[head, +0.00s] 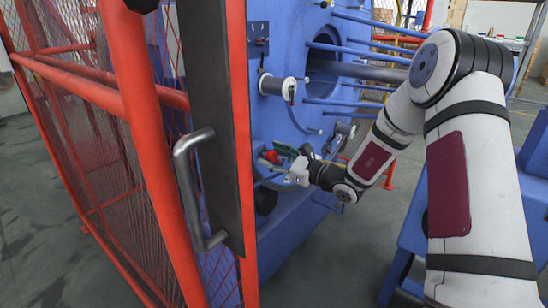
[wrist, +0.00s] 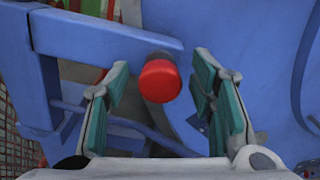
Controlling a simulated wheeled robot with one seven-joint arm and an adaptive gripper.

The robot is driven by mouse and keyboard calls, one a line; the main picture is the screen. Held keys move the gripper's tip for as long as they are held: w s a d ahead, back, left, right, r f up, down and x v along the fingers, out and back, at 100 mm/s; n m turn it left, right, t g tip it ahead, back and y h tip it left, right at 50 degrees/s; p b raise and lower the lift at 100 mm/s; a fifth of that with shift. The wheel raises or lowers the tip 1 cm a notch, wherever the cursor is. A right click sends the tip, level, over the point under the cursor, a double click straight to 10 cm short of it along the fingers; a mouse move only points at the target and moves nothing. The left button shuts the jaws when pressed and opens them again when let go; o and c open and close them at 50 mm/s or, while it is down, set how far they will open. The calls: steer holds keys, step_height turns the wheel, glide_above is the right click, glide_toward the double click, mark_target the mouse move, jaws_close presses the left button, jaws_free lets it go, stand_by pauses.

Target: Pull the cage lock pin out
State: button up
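The cage lock pin shows as a red round knob (wrist: 160,78) on a dark shank, in front of a blue bracket (wrist: 100,35) in the wrist view. In the head view the red knob (head: 269,156) is small, low on the blue machine. My gripper (wrist: 160,82) is open, with one teal-padded finger on each side of the knob in the picture. A gap shows between the knob and each finger. My gripper (head: 286,154) also shows in the head view, close to the knob. How deep the knob sits between the fingers I cannot tell.
A red mesh guard (head: 140,90) with a dark edge panel and a grey handle (head: 187,190) stands at the left. A bobbin (head: 277,85) and several blue rods (head: 365,45) are above my gripper. Open grey floor (head: 335,265) lies below right.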

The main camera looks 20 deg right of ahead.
mark_target(275, 157)
jaws_close()
steer(key=shift+p+v, duration=0.35)
steer(key=shift+v, duration=1)
steer(key=shift+s+d, duration=0.2)
steer(key=shift+s, duration=0.05)
steer(key=shift+o, duration=0.6)
jaws_free()
steer(key=shift+s+d, duration=0.1)
steer(key=v, duration=1.2)
